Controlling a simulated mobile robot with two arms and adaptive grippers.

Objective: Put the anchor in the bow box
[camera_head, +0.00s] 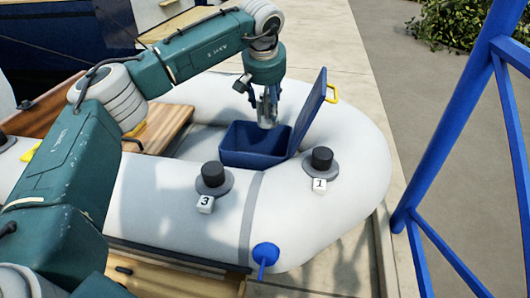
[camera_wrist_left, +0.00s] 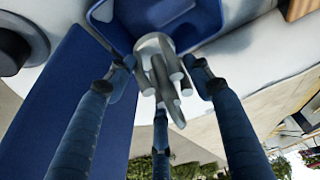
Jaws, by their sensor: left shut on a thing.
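The bow box (camera_head: 246,158) is a blue box in the bow of the white inflatable boat. Its lid (camera_head: 309,112), with a yellow handle, stands open at the right. My left gripper (camera_head: 264,96) points down over the box opening and is shut on the grey metal anchor (camera_head: 268,116). The anchor hangs at the opening; how deep it reaches inside is unclear. In the left wrist view the anchor (camera_wrist_left: 158,72) sits between my dark blue fingers, with the box (camera_wrist_left: 196,28) beyond it. My right gripper is not in view.
Two black-capped valves (camera_head: 212,175) (camera_head: 321,159) sit on the near tube, with small cubes marked 3 and 1 beside them. A wooden seat (camera_head: 160,130) lies left of the box. A blue metal frame (camera_head: 440,135) rises at the right.

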